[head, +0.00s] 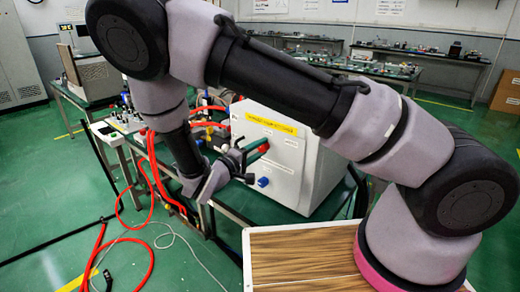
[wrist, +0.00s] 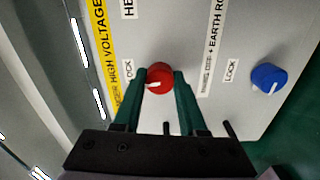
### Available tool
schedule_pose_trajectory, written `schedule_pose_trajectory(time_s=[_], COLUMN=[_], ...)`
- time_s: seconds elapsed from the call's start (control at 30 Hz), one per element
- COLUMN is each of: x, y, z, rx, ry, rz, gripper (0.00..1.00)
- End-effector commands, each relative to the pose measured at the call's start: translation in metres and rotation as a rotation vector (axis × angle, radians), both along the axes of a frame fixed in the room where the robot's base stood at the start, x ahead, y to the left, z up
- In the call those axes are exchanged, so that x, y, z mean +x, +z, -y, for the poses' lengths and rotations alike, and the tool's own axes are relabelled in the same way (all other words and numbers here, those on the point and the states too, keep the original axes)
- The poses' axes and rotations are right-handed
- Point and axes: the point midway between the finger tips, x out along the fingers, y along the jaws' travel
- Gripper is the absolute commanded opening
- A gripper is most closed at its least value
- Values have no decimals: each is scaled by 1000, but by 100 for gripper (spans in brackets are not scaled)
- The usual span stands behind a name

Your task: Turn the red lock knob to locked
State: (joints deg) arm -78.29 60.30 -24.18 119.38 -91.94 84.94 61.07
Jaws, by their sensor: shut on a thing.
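The red lock knob (wrist: 160,77) sits on the light panel of the white cabinet, beside a label reading LOCK. A white pointer mark shows on its lower left in the wrist view. My gripper (wrist: 162,82) is shut on the red knob, with one green finger on each side of it. In the head view my gripper (head: 256,152) reaches the front of the white cabinet (head: 318,175), and the red knob (head: 264,147) shows at the fingertips.
A blue knob (wrist: 268,78) with its own LOCK label is to the right of the red one; it also shows in the head view (head: 263,182). Red hoses (head: 150,175) hang at the left.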

Motion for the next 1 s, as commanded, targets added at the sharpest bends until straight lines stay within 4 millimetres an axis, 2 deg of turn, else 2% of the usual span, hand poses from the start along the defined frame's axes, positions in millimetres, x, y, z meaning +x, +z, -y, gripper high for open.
schedule_pose_trajectory(time_s=[0.33, 0.9, 0.93, 1.0], x=[-1, -1, -1, -1], y=[-1, -1, -1, -1], z=[0, 0, 0, 0], rx=[104, 125, 125, 125], ry=[-1, -1, -1, -1], rz=[102, 122, 122, 122], gripper=[0, 0, 49, 71])
